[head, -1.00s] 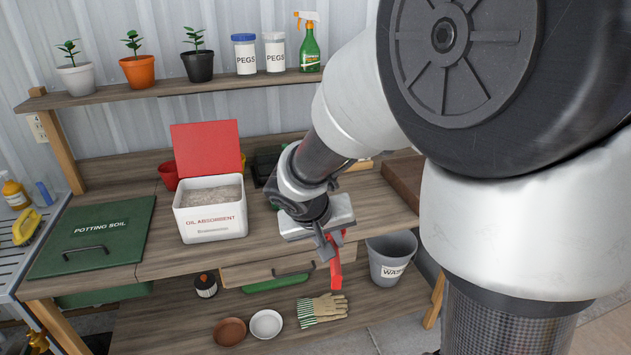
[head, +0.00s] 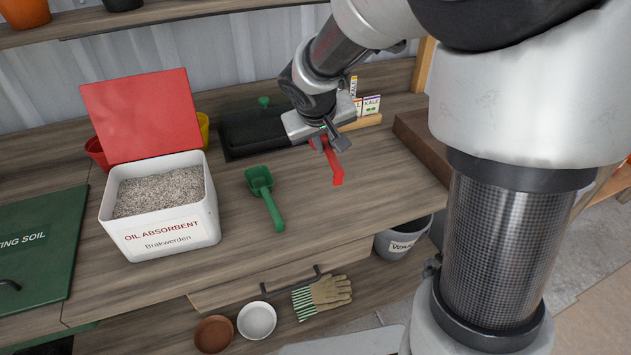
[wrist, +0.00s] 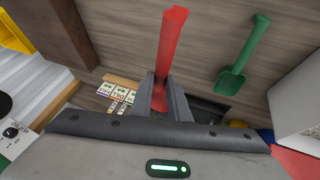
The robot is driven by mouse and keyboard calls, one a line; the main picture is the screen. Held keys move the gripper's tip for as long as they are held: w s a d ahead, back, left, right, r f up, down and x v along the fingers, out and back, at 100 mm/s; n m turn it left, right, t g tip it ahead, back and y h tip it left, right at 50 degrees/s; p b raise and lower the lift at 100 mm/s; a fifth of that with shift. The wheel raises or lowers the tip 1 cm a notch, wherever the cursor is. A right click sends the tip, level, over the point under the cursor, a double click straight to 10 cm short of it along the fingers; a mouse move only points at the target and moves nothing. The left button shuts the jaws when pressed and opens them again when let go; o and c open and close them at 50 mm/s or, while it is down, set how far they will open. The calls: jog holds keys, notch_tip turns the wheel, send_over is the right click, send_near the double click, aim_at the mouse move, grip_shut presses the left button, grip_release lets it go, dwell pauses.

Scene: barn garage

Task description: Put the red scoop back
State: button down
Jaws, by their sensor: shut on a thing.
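The red scoop (head: 332,160) is held in my gripper (head: 322,141) above the right part of the workbench. In the wrist view the red scoop (wrist: 171,45) sits between the two fingers of my gripper (wrist: 163,85), with a long red part pointing away from them.
A black tray (head: 262,132) and seed packets (head: 371,105) are behind my gripper. A green potting soil lid (head: 35,250) lies at the left. Gloves (head: 322,296) and two saucers are on the lower shelf. Bench right of the green scoop is bare.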

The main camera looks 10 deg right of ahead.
jog(key=shift+n+t+y, duration=0.3)
jog(key=shift+n+t, duration=0.2)
jog(key=shift+n, duration=0.2)
jog(key=w+f+b, duration=0.3)
jog(key=w+f, duration=0.1)
jog(key=shift+w+d+b, duration=0.1)
jog(key=shift+b, duration=0.3)
notch_tip(320, 180, down, 10)
jog(key=b, duration=0.4)
jog(key=shift+w+r, duration=0.15)
jog(key=shift+r, duration=0.1)
jog(key=shift+f+b, duration=0.1)
jog(key=shift+b, duration=0.25)
jog(key=shift+f, duration=0.15)
jog(key=c, duration=1.7)
grip_release()
